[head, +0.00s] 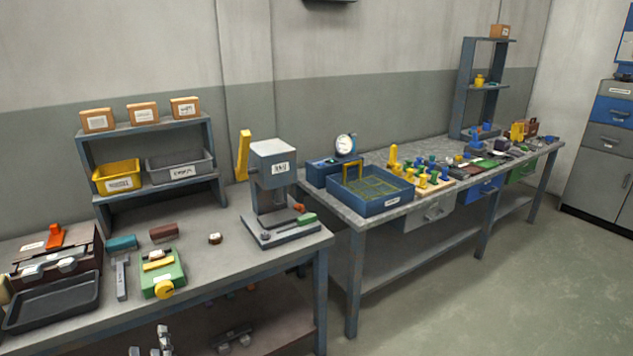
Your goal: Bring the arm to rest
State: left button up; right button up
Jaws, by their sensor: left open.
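My left gripper (150,342) shows at the bottom edge of the head view, left of centre. Only its grey fingertips are in the picture. They stand apart, with nothing visible between them. It is in front of the near workbench (215,262), below the bench top in the picture, and no contact with the bench shows. The rest of the left arm is cut off by the frame. My right gripper is not in view.
The near bench holds a black tray (55,300), a green fixture (162,272), a grey press (272,175) and a shelf rack with yellow (118,180) and grey bins. A second bench behind right carries a blue tray (372,205). Floor (480,290) at right is clear.

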pick_arm(q)
jog(key=w+a+r+m+t+h, duration=0.15)
jog(key=a+r+m, duration=0.25)
jog(key=a+r, duration=0.75)
jog(key=w+a+r+m+t, duration=0.1)
jog(key=a+r+m+t, duration=0.3)
jog(key=a+r, duration=0.7)
jog(key=s+d+f+m+g+h, duration=0.25)
jog(key=s+d+f, duration=0.2)
jog(key=f, duration=0.35)
jog(key=s+d+f+m+g+h, duration=0.2)
jog(key=s+d+f+m, duration=0.3)
jog(key=f, duration=0.4)
jog(key=s+d+f+m+g+h, duration=0.2)
jog(key=s+d+f+g+h, duration=0.1)
jog(key=d+f, duration=0.4)
jog(key=s+d+f+m+g, duration=0.25)
jog(key=s+d+f, duration=0.3)
jog(key=s, duration=0.65)
jog(key=s+d+f+m+g, duration=0.2)
jog(key=s+d+f+g, duration=0.4)
jog(key=s, duration=0.6)
jog(key=w+d+f+n+t, duration=0.1)
jog(key=w+d+n, duration=0.1)
jog(key=d, duration=0.5)
jog(key=w+d+f+n+t+h, duration=0.1)
jog(key=w+d+n+t, duration=0.1)
jog(key=d+n, duration=0.2)
jog(key=d, duration=0.2)
jog(key=shift+d, duration=0.35)
